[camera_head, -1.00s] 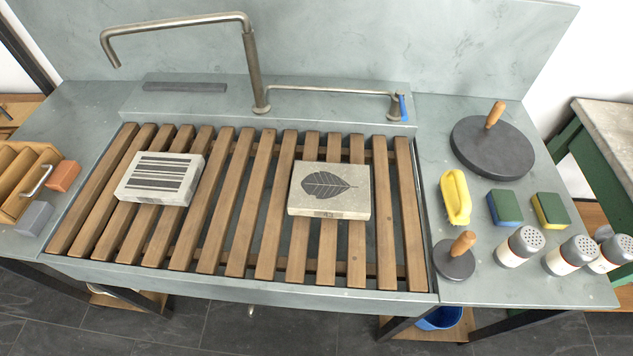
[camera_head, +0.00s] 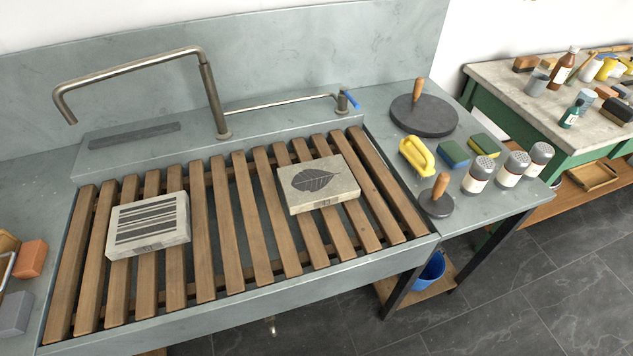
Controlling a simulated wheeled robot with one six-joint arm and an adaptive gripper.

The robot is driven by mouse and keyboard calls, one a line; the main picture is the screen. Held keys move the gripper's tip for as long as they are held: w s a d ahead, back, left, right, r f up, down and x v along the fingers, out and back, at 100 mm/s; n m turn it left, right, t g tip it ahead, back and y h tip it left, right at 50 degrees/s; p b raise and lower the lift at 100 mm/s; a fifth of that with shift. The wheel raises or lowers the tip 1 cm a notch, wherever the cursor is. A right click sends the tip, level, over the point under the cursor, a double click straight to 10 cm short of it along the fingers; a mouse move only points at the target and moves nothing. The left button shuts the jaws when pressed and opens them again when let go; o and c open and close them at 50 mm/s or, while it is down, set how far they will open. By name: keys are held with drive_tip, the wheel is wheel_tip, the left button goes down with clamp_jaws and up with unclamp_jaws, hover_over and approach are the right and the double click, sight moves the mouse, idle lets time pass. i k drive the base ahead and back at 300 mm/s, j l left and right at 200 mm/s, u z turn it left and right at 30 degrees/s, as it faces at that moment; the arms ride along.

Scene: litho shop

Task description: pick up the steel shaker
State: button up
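Three shakers with grey perforated metal tops and pale labelled bodies stand upright in a row at the front right of the grey counter. They are the left shaker (camera_head: 478,175), the middle shaker (camera_head: 512,169) and the right shaker (camera_head: 538,160). They look alike at this size, and I cannot tell which is the steel one. My gripper is not in view.
Slats (camera_head: 205,240) hold two stone blocks (camera_head: 148,224) (camera_head: 318,184). A cluttered bench (camera_head: 505,86) stands behind.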

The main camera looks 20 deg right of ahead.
sight(481, 167)
drive_tip(key=j+z, duration=0.2)
drive_tip(key=z, duration=0.2)
drive_tip(key=j+z, duration=0.25)
drive_tip(key=z, duration=0.15)
drive_tip(key=j+z, duration=0.35)
drive_tip(key=l, duration=0.1)
